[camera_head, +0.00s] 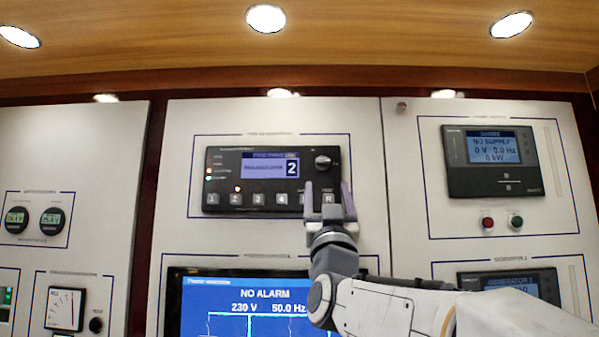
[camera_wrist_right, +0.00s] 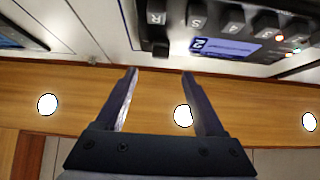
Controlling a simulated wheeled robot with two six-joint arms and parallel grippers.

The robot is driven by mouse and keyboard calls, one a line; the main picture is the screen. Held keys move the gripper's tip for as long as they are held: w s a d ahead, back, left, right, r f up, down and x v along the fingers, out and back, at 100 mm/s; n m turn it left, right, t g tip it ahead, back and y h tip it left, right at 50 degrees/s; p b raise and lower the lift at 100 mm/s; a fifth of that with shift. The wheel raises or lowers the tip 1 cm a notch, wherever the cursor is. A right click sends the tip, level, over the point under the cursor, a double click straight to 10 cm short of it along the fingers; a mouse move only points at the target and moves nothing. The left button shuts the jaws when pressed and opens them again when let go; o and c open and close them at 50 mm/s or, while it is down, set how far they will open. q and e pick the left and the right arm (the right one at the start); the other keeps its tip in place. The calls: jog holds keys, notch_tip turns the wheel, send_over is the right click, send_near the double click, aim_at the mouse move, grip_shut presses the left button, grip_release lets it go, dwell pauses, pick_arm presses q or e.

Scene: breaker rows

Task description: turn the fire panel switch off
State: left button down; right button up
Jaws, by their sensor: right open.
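The fire panel (camera_head: 220,165) is a dark unit in the upper middle of the white wall, with a lit blue display (camera_head: 265,166) and a row of buttons. Its switch, a round black knob (camera_head: 322,161), is at the panel's upper right. My right gripper (camera_head: 328,190) is open, its fingers in front of the panel's lower right, just below the knob and partly over the R button. In the right wrist view the panel appears upside down; the knob (camera_wrist_right: 160,49) shows just beyond the two fingertips (camera_wrist_right: 160,72), with no visible contact. My left gripper is not in view.
A large blue screen reading NO ALARM (camera_head: 262,295) is below the panel. A shore supply meter (camera_head: 490,180) with red and green buttons is to the right. Gauges (camera_head: 38,220) are at the left. A wooden ceiling (camera_head: 380,40) overhangs the wall.

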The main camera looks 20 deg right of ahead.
aim_at(323, 163)
jog(key=p+x, duration=0.6)
jog(key=x, duration=0.2)
jog(key=shift+w+r, duration=0.1)
jog(key=shift+r, duration=0.1)
jog(key=shift+w+d+r+p, duration=0.1)
jog(key=shift+w+r+p, duration=0.2)
jog(key=shift+w+p, duration=0.15)
